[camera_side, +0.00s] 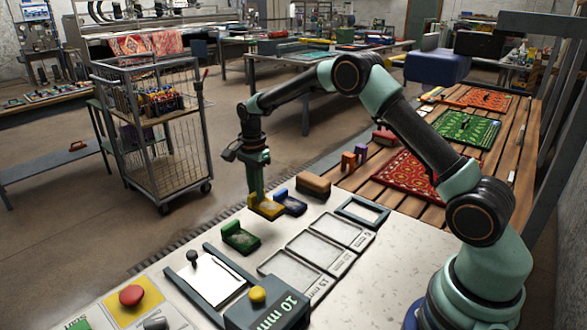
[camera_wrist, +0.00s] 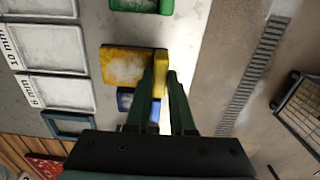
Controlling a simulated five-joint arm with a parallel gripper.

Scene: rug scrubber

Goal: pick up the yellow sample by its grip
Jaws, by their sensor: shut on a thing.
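The yellow sample (camera_side: 266,209) is a small block with a pale, fuzzy top and an upright yellow grip along one side. In the side view it is at the table's far edge, between the green sample (camera_side: 240,238) and the blue sample (camera_side: 291,205). My gripper (camera_side: 258,198) points down at it from above. In the wrist view my gripper (camera_wrist: 166,76) is shut on the grip of the yellow sample (camera_wrist: 125,66), whose pale face shows to the left of the fingers. The fingers hide part of the grip. I cannot tell whether the sample touches the table.
The blue sample (camera_wrist: 125,101) is close beside the yellow one, and the green sample (camera_wrist: 140,5) stands apart. A brown brush block (camera_side: 313,187), empty labelled trays (camera_side: 290,272) and a dark frame (camera_side: 363,211) lie nearby. A wire cart (camera_side: 150,130) stands beyond the table.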

